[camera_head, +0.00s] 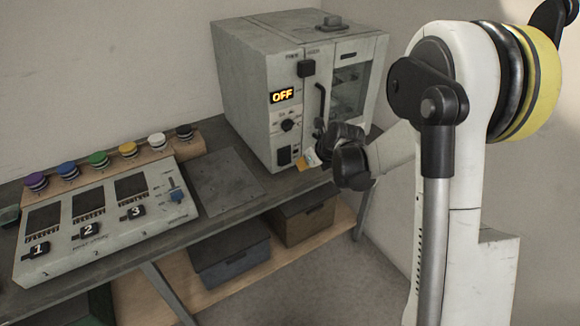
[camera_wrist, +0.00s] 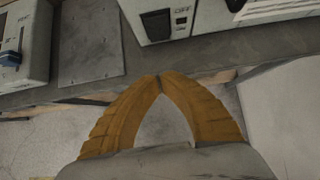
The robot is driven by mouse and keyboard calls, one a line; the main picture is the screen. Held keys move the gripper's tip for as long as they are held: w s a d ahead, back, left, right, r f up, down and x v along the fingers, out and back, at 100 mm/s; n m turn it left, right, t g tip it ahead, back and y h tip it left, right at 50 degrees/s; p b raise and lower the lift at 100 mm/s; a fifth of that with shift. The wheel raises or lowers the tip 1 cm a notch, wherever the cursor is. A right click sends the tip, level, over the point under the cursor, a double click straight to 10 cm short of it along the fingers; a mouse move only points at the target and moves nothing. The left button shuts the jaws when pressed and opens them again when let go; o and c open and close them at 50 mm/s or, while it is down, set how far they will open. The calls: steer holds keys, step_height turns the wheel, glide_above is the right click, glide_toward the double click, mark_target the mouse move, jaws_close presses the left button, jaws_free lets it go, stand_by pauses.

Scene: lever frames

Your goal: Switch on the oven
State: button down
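The grey oven (camera_head: 240,85) stands at the back of the bench. Its display (camera_head: 285,96) reads OFF in orange. Below the display are a round black knob (camera_head: 288,125) and a dark switch (camera_head: 284,156) low on the front panel. The switch also shows in the wrist view (camera_wrist: 182,18), with OFF lettering beside it. A dark handle (camera_head: 320,106) is on the oven door. My gripper (camera_head: 302,163) is just in front of the oven's lower front, apart from the switch. In the wrist view its orange fingers (camera_wrist: 158,78) meet at the tips with nothing between them.
A control box (camera_head: 100,240) with numbered switches and a blue slider sits at the left of the bench. Several coloured knobs (camera_head: 97,158) line a wooden strip behind it. A flat grey plate (camera_head: 222,182) lies between box and oven. Bins (camera_head: 230,255) sit on the shelf below.

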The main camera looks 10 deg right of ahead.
mark_target(285, 157)
steer(key=b+x, duration=0.3)
steer(key=x, duration=0.7)
steer(key=shift+b, duration=0.35)
steer(key=shift+w+a+f+b, duration=0.15)
steer(key=shift+w+b, duration=0.05)
steer(key=shift+w, duration=0.35)
steer(key=shift+w+a+f+b, duration=0.15)
steer(key=shift+w+a+b, duration=0.05)
steer(key=shift+w, duration=0.35)
steer(key=shift+w+a, duration=0.25)
steer(key=shift+w, duration=0.55)
